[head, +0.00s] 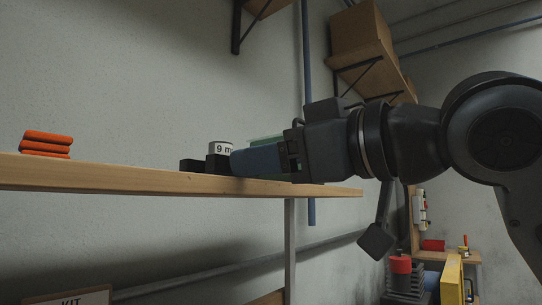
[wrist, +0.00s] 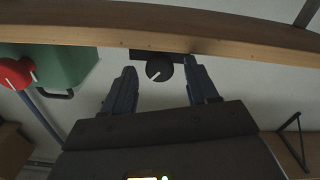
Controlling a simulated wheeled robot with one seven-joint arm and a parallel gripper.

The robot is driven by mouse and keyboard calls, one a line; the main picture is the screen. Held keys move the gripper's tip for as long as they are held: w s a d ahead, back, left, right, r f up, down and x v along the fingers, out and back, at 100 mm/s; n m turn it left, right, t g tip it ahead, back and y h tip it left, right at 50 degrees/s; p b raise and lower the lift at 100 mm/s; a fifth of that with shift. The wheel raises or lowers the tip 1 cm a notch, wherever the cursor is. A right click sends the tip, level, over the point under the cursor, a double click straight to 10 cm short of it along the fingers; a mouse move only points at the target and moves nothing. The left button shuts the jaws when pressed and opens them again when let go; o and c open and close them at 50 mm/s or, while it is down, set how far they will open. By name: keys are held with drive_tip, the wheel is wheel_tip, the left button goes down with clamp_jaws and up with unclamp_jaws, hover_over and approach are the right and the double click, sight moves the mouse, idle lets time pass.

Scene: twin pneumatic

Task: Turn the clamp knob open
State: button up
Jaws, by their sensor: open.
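A round black knob (wrist: 159,68) with a white pointer line sits at the shelf edge in the wrist view, on a dark block. The pointer slants down and left. My gripper (wrist: 160,72) is open, with one fingertip on each side of the knob; I cannot tell whether they touch it. In the head view my gripper (head: 234,162) reaches left along the shelf, its fingertips beside a black block (head: 217,164). The knob cannot be made out in the head view.
The wooden shelf (head: 120,178) runs along the wall, with stacked orange pieces (head: 46,144) at its left end. In the wrist view, a green case (wrist: 66,66) with a red knob (wrist: 17,73) in front of it lies to the left. The shelf between the orange pieces and the block is clear.

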drive_tip(key=v, duration=0.7)
drive_tip(key=shift+s+d, duration=0.25)
drive_tip(key=shift+d, duration=0.05)
